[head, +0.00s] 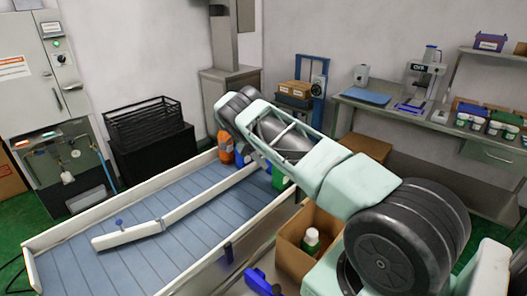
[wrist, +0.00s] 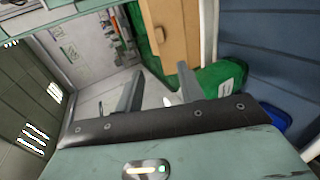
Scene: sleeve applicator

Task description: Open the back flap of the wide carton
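An open-topped brown carton (head: 290,246) stands beside the near side of the conveyor in the head view, with a white-capped bottle (head: 311,240) in it. My arm hides its right side, and I cannot tell its back flap apart. I cannot be sure that this is the wide carton. In the wrist view a brown cardboard surface (wrist: 175,32) lies beyond the fingers. My gripper (wrist: 160,82) is open, its two fingers apart with nothing seen between them. In the head view the arm reaches up and left over the conveyor; its fingertips are hidden there.
The blue slatted conveyor (head: 190,226) has white side rails and an angled white guide (head: 178,212). An orange bottle (head: 225,147) stands near its far end, beside my arm. A green bottle (wrist: 220,84) lies close beyond the fingers. A workbench (head: 420,122) is behind.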

